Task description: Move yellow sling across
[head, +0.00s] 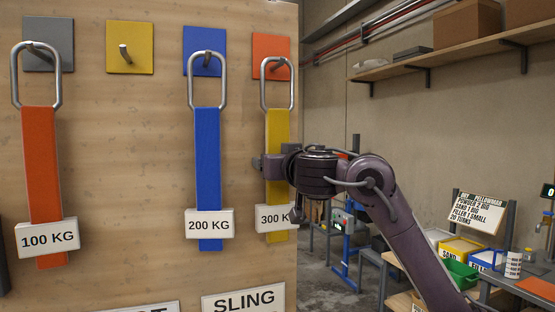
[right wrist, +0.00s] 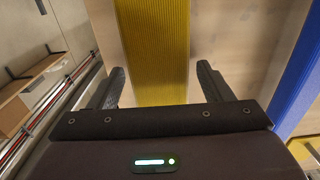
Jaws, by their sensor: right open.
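The yellow sling (head: 278,128) hangs by its metal loop (head: 277,85) from the hook on the orange plate (head: 271,47) at the board's right edge. It bears a 300 KG tag (head: 274,218), partly hidden by my arm. My right gripper (head: 264,164) is at the sling, below the loop. In the right wrist view the yellow strap (right wrist: 155,45) runs between the two open fingers (right wrist: 158,82), with a gap on each side. The yellow plate (head: 130,47) has an empty hook (head: 125,54). My left gripper is not in view.
An orange 100 KG sling (head: 40,160) hangs from the grey plate (head: 48,44). A blue 200 KG sling (head: 207,165) hangs from the blue plate (head: 204,51), close left of the yellow sling. Shelves and a workbench stand at right.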

